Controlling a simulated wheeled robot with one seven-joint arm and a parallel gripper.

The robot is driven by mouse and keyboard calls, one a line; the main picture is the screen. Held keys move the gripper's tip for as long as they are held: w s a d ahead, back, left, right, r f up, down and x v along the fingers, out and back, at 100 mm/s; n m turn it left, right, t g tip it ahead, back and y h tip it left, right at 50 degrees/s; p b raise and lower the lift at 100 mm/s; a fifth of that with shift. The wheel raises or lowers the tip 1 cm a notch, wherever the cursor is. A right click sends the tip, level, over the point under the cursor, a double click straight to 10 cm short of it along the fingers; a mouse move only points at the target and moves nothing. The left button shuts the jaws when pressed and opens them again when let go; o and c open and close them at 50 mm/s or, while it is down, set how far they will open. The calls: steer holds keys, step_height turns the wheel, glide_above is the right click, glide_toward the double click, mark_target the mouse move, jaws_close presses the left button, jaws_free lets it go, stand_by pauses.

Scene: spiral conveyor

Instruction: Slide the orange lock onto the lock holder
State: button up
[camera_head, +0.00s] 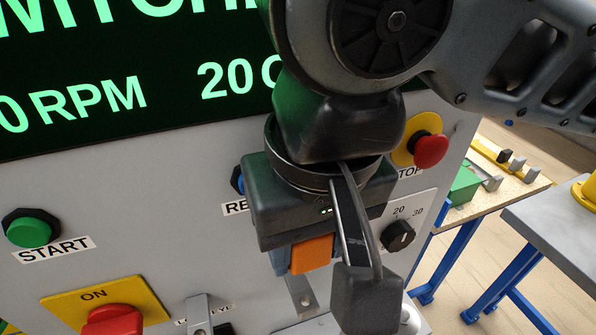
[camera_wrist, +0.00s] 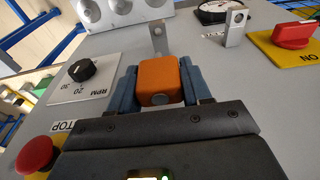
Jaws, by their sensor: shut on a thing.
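The orange lock (camera_wrist: 158,80) is clamped between the two blue fingers of my gripper (camera_wrist: 160,88) in the wrist view. A grey round end shows on the lock's near side. In the head view the lock (camera_head: 311,255) hangs under my gripper (camera_head: 308,258), partly hidden by it. A metal tab with a hole, which looks like a lock holder (camera_wrist: 158,36), stands on the panel just beyond the lock, apart from it in the wrist view. It also shows below the lock in the head view (camera_head: 303,299). A second similar tab (camera_wrist: 235,24) stands near the red switch.
The grey panel carries a red ON switch (camera_head: 112,318), a green START button (camera_head: 30,229), a red STOP button (camera_head: 430,150) and a black RPM knob (camera_head: 398,236) close beside my gripper. A screen (camera_head: 150,70) is above. Tables with blue legs stand at right.

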steer(key=b, duration=0.3)
glide_above(303, 297)
steer(key=shift+s+d+f, duration=0.1)
steer(key=shift+s+f, duration=0.05)
steer(key=shift+f, duration=2.7)
steer(key=shift+f, duration=1.4)
steer(key=o, duration=1)
steer(key=r, duration=0.5)
steer(key=s+r, duration=0.1)
steer(key=r, duration=0.1)
steer(key=shift+s+d+r, duration=0.1)
steer(key=shift+d+r, duration=0.1)
steer(key=shift+r, duration=0.15)
steer(key=shift+s, duration=0.1)
